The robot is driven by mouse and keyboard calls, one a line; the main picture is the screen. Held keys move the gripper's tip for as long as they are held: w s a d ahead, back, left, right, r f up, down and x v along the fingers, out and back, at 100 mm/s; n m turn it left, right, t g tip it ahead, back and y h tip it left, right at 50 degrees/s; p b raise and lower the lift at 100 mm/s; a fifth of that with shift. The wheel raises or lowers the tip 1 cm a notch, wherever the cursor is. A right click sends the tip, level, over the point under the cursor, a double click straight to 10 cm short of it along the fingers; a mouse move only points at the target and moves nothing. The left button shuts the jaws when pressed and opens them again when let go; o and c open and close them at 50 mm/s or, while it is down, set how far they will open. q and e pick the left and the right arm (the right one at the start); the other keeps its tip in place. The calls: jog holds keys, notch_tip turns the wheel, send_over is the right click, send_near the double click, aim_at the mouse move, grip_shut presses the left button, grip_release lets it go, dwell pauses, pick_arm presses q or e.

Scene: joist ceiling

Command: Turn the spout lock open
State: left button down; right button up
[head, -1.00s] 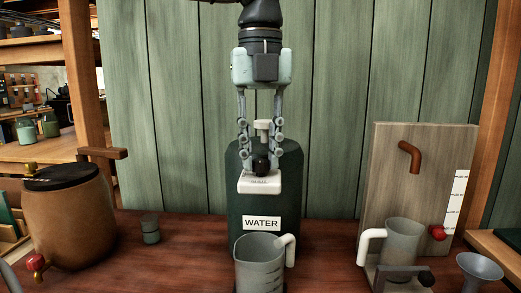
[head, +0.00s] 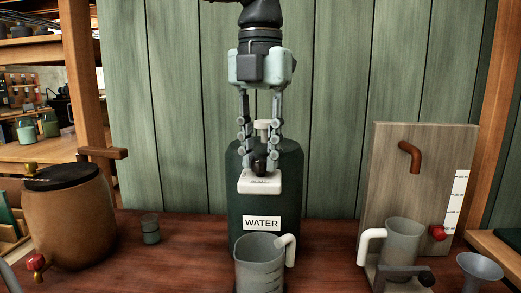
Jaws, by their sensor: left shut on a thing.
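A dark green dispenser (head: 238,213) labelled WATER stands in the middle of the table. On its top front is a white spout block (head: 259,186) with small lettering too small to read. A black knob (head: 259,167) sits on the block, and a pale pump top (head: 262,126) rises behind it. My left gripper (head: 259,163) points down from above, its fingers shut on the black knob from both sides. The fingers partly hide the knob's sides. My right gripper is not in view.
A clear measuring jug (head: 260,266) stands in front of the dispenser. A brown barrel (head: 68,220) and small glass (head: 150,230) are left. A wooden board (head: 385,185) with a pipe, another jug (head: 403,240) and a funnel (head: 478,268) are right.

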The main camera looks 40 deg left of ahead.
aim_at(260, 161)
pick_arm(q)
jog(key=m, duration=0.6)
jog(key=shift+m, duration=0.3)
dwell(0.5)
jog(key=c, duration=1.3)
grip_release()
jog(key=shift+o, duration=0.2)
jog(key=shift+r, duration=4.05)
